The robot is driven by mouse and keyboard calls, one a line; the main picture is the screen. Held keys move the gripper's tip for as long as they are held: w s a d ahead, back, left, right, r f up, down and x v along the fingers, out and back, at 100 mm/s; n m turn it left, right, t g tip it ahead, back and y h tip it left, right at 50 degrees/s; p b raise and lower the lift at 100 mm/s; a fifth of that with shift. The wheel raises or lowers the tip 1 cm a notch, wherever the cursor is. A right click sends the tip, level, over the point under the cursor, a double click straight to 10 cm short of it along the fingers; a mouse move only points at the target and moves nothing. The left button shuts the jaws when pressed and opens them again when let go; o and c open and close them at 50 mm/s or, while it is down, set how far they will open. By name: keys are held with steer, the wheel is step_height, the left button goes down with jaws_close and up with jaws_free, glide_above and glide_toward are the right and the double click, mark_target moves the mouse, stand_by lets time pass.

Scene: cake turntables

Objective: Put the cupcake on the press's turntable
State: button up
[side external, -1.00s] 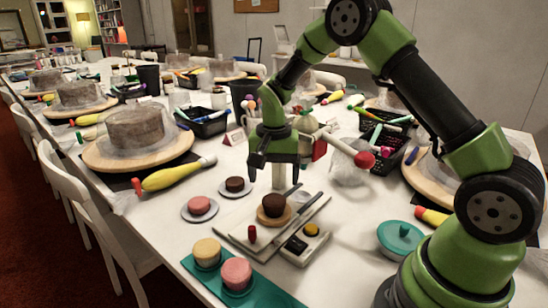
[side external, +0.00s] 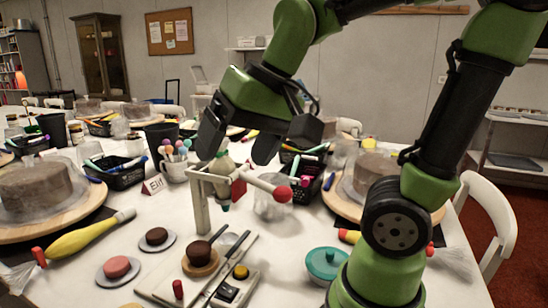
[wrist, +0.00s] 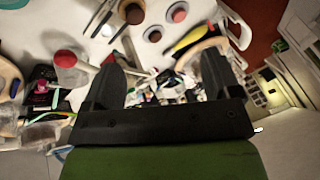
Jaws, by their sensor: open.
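A dark brown cupcake (side external: 199,250) sits upright on a small round wooden turntable (side external: 205,271) on the press's white base (side external: 160,289). The press (side external: 201,205) has a pale post and an arm ending in a red ball. The ball also shows in the wrist view (wrist: 66,58). Another dark cupcake (side external: 156,236) and a pink one (side external: 117,266) sit on small plates left of the press. My gripper (side external: 238,143) is open and empty, above and behind the press, with its fingers apart. The wrist view shows nothing between the fingers (wrist: 160,82).
A teal lidded pot (side external: 326,262) stands right of the press. A long spatula (side external: 232,262) lies on the base beside the turntable. A mug of cake pops (side external: 174,168) and black baskets (side external: 118,173) stand behind. A yellow piping bag (side external: 88,235) lies left.

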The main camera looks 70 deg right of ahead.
steer(key=s+a+n+t, duration=0.1)
steer(key=s+n, duration=0.1)
steer(key=s, duration=0.4)
steer(key=shift+a+f+t+y, duration=0.2)
steer(key=shift+t+y, duration=0.1)
steer(key=shift+t, duration=0.1)
